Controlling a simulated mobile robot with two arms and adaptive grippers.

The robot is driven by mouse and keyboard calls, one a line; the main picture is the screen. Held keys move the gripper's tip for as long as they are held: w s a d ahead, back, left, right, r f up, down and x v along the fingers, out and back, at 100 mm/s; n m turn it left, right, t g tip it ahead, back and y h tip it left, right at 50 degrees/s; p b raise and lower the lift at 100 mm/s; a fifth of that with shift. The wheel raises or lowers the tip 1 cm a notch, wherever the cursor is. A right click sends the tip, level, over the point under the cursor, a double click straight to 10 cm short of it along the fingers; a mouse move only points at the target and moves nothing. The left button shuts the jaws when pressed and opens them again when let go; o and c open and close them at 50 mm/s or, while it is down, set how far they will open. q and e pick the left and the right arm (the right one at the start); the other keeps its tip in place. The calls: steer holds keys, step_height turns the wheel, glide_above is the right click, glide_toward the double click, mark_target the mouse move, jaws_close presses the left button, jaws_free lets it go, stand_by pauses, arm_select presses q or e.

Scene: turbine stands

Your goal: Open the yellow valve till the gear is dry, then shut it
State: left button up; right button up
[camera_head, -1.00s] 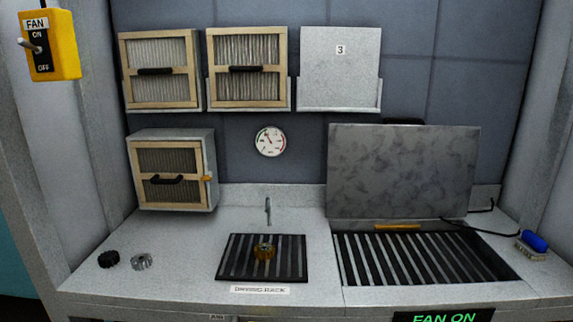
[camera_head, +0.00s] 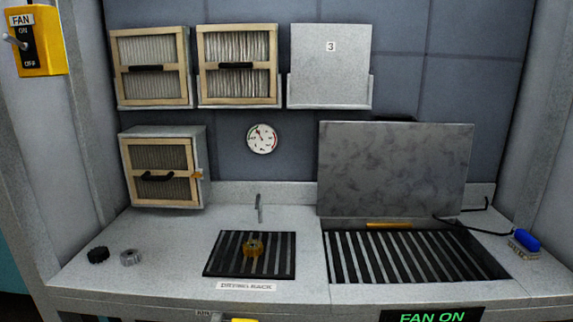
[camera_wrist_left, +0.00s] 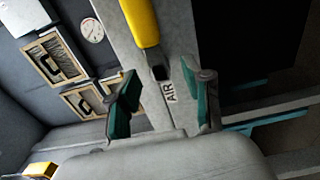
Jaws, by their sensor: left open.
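The yellow valve handle (camera_wrist_left: 140,22) lies on the bench front in the left wrist view, with its dark stem beside an AIR label (camera_wrist_left: 170,92). A bit of the yellow handle (camera_head: 243,320) also shows at the bottom edge of the head view. My left gripper (camera_wrist_left: 159,72) is open, its green fingers on either side of the valve's dark lower end, with nothing visibly gripped. I cannot tell how near it is. The brass-coloured gear (camera_head: 253,246) sits on the drying rack (camera_head: 216,262) below a small nozzle (camera_head: 259,208). Whether it is wet is unclear. My right gripper is not in view.
A black gear (camera_head: 98,255) and a grey gear (camera_head: 130,257) lie left of the rack. A slotted grate (camera_head: 400,256) with a raised lid (camera_head: 395,168) and a blue brush (camera_head: 526,242) are at the right. The fan switch box (camera_head: 38,42) reads ON/OFF; a sign (camera_head: 432,315) reads FAN ON.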

arm_select(q)
steer(key=shift+w, duration=0.6)
steer(key=shift+c, duration=0.3)
jaws_close()
steer(key=c, duration=0.8)
jaws_free()
steer(key=shift+c, duration=0.2)
steer(key=o, duration=0.9)
